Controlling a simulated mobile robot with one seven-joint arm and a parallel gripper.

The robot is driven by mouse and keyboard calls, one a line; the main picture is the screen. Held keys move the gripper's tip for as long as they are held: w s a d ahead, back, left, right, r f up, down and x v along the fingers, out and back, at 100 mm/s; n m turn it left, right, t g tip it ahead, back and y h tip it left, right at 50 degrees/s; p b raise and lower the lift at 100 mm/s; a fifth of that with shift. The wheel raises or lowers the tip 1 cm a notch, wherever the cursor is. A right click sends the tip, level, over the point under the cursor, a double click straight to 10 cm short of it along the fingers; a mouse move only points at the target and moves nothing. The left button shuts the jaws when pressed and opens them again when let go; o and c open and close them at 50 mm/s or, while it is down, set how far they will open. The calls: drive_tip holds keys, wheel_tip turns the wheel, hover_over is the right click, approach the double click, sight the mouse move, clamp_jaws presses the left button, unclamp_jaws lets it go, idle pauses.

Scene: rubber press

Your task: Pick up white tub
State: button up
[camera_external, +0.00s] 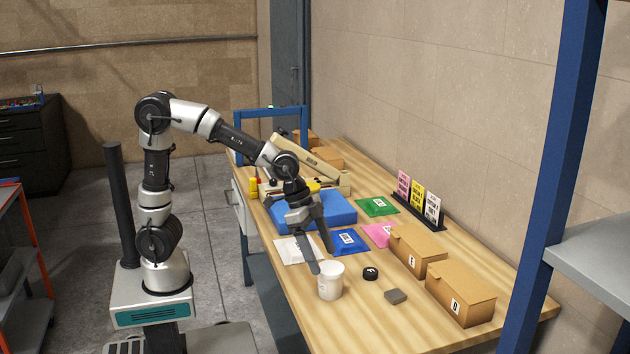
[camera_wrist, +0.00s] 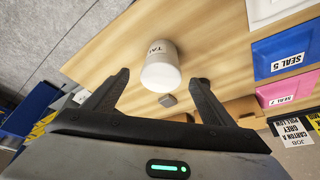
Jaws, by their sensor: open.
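The white tub (camera_external: 331,281) stands upright on the wooden table near its front left edge. In the wrist view the tub (camera_wrist: 161,68) sits beyond my fingertips, between their lines, with part of a dark label visible. My gripper (camera_external: 316,259) is above and behind the tub, pointing down toward the table. In the external view one finger overlaps the tub's rim; I cannot tell whether it touches. In the wrist view my gripper (camera_wrist: 160,84) is open with nothing between its fingers.
A black round item (camera_external: 370,273) and a grey block (camera_external: 396,296) lie right of the tub. Cardboard boxes (camera_external: 461,292) stand farther right. White (camera_external: 297,250), blue (camera_external: 348,242), pink (camera_external: 379,235) and green (camera_external: 377,206) packets lie behind. The table's front corner is clear.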

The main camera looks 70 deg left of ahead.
sight(328, 266)
drive_tip(key=shift+b+x, duration=0.7)
drive_tip(key=shift+x, duration=2.8)
drive_tip(key=shift+w, duration=0.15)
drive_tip(key=c, duration=1.3)
drive_tip(key=shift+r, duration=0.1)
drive_tip(key=shift+c, duration=0.3)
drive_tip(key=shift+r, duration=0.1)
